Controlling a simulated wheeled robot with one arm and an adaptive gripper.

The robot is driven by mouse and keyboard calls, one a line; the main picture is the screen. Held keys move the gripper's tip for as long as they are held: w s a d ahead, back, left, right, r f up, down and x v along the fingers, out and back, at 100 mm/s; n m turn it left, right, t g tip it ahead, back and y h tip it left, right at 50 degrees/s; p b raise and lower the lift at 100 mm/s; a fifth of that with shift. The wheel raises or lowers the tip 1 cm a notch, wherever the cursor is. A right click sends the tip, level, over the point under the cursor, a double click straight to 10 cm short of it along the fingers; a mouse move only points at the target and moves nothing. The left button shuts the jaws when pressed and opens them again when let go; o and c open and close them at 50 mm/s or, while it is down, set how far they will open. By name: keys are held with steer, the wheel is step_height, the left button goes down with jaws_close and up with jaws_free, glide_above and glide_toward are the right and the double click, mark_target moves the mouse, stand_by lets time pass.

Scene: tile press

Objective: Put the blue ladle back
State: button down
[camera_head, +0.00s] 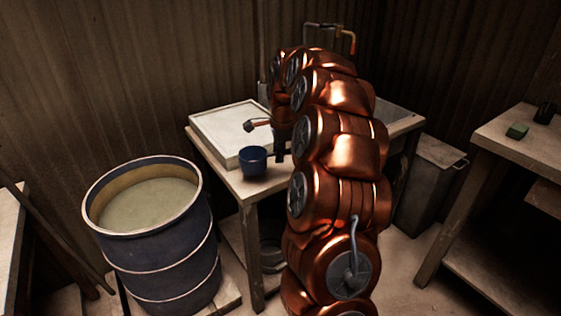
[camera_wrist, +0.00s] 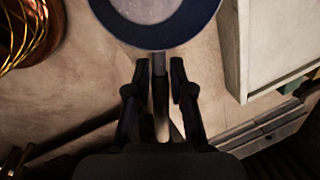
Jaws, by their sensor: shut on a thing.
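The blue ladle has a round bowl (camera_head: 253,160) that shows just left of my gripper (camera_head: 279,146) in the head view, in front of the pale slab on the table. In the wrist view the ladle's blue rim and grey inside (camera_wrist: 155,22) fill the top middle. Its thin handle runs down between the two dark fingers of my gripper (camera_wrist: 160,78), which are shut on it. The bowl looks level. I cannot tell whether it touches the tabletop or hangs just above it. My arm hides the middle of the table.
A dark blue drum (camera_head: 158,248) of pale liquid stands left of the table (camera_head: 224,182). The pale slab (camera_head: 222,122) lies on the table's left part. Pipes (camera_head: 335,32) rise behind. A lidded grey bin (camera_head: 432,180) stands between.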

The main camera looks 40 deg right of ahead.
steer(key=shift+d+f, duration=0.1)
steer(key=shift+d, duration=0.35)
steer(key=shift+s+x, duration=0.15)
steer(key=shift+x, duration=0.7)
steer(key=shift+s+x, duration=0.2)
steer(key=shift+x, duration=0.6)
steer(key=shift+a+f, duration=0.15)
steer(key=shift+f, duration=0.05)
steer(key=c, duration=1)
jaws_free()
steer(key=v, duration=1.2)
steer(key=shift+r, duration=0.15)
steer(key=shift+a, duration=0.15)
